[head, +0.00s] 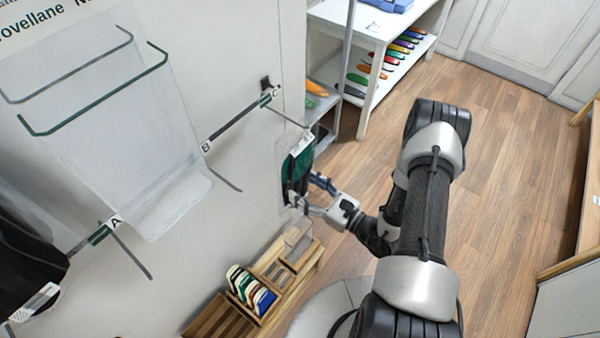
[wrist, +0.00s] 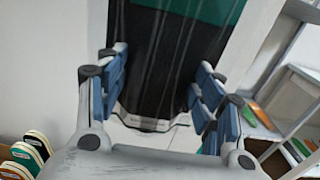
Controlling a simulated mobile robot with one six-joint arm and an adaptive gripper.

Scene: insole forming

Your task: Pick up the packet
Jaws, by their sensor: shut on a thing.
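The packet (head: 298,166) is dark with a green band and a pale top edge. In the head view it is upright beside the wall panel, just below the outer end of the hook labelled C (head: 285,113); I cannot tell whether it still hangs on that hook. My gripper (head: 308,194) is at the packet's lower part. In the wrist view the packet (wrist: 152,62) fills the space between the blue finger pads of my gripper (wrist: 158,82), which is shut on it. The packet's top is out of the wrist view.
Hooks A (head: 104,232) and B (head: 208,147) are on the wall panel to the left. A clear pouch (head: 160,170) hangs near B. A wooden rack (head: 300,258) with several insoles stands below. A white shelf (head: 376,72) with coloured insoles is behind. The floor at right is clear.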

